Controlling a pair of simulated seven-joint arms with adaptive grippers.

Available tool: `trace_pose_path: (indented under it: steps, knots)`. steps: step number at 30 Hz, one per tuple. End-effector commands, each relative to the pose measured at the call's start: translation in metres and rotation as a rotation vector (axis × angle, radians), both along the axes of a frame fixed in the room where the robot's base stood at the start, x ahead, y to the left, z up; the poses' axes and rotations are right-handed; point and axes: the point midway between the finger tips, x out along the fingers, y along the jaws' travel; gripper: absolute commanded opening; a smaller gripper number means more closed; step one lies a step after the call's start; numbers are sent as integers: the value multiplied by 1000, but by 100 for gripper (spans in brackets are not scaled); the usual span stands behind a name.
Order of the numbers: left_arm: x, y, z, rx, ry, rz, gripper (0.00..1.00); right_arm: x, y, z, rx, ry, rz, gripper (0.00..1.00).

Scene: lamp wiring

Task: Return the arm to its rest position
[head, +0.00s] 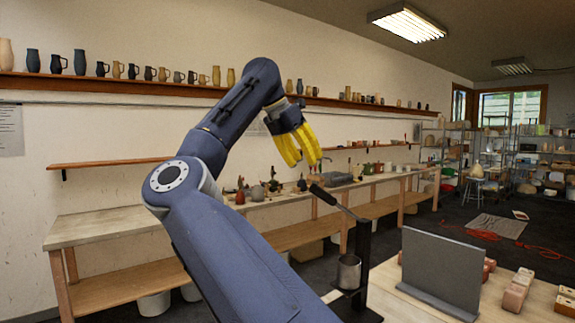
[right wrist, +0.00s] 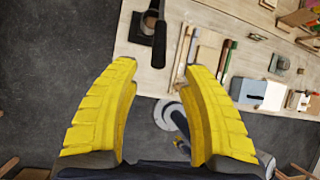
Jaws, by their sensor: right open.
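My right arm (head: 225,230) rises from the bottom of the head view, bends at the elbow and reaches up and away. My right gripper (head: 303,150) has yellow fingers and hangs in the air in front of the white wall, above the height of the workbench. In the right wrist view the two yellow fingers (right wrist: 160,68) are spread wide with nothing between them. The wooden worktable (right wrist: 205,20) lies below and beyond the fingertips. My left gripper is in neither view.
A black lever stand (head: 362,245) with a metal cup (head: 348,272) stands near the table's left edge. A grey upright panel (head: 440,268) and pinkish blocks (head: 516,290) are to its right. Long-handled tools (right wrist: 225,58) lie on the table. Dark floor (right wrist: 60,50) is clear beside it.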

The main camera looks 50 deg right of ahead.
Motion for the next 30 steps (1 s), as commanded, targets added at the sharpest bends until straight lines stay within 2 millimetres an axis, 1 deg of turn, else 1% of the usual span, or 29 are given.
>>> trace_pose_path:
  steps: [5,8,21,25,30]
  knots:
    - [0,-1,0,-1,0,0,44,-2,-4,-8,1,2,-2,46]
    - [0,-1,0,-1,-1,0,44,-4,-9,-18,2,2,-3,46]
    - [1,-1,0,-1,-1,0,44,-17,-41,-75,0,1,-2,46]
    - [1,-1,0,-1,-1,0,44,-21,-48,-88,0,3,-1,46]
    - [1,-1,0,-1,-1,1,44,-23,-54,-99,0,1,0,46]
